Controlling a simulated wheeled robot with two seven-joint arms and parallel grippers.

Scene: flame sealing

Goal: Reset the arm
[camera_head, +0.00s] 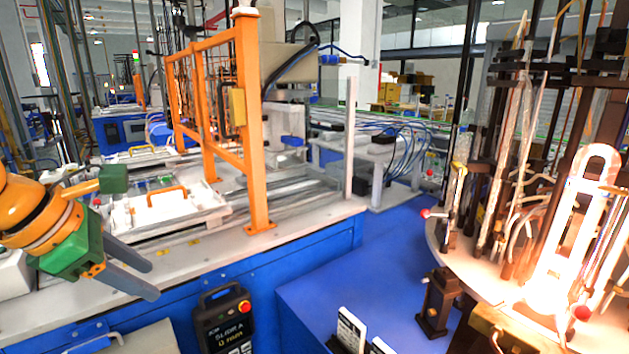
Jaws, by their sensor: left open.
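My left gripper (152,282) reaches in from the left edge, with an orange wrist, a green body and two grey fingers. The fingers are apart with nothing between them. They point right and are seen in front of the front edge of the white-topped bench (305,222); I cannot tell their height above it. My right gripper is not in view.
An orange frame (256,130) stands on the bench beside a white tray (162,207) with an orange handle. A black control box (224,322) with a red button is at the front. Glowing glass tubes (572,230) stand on a round table at right.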

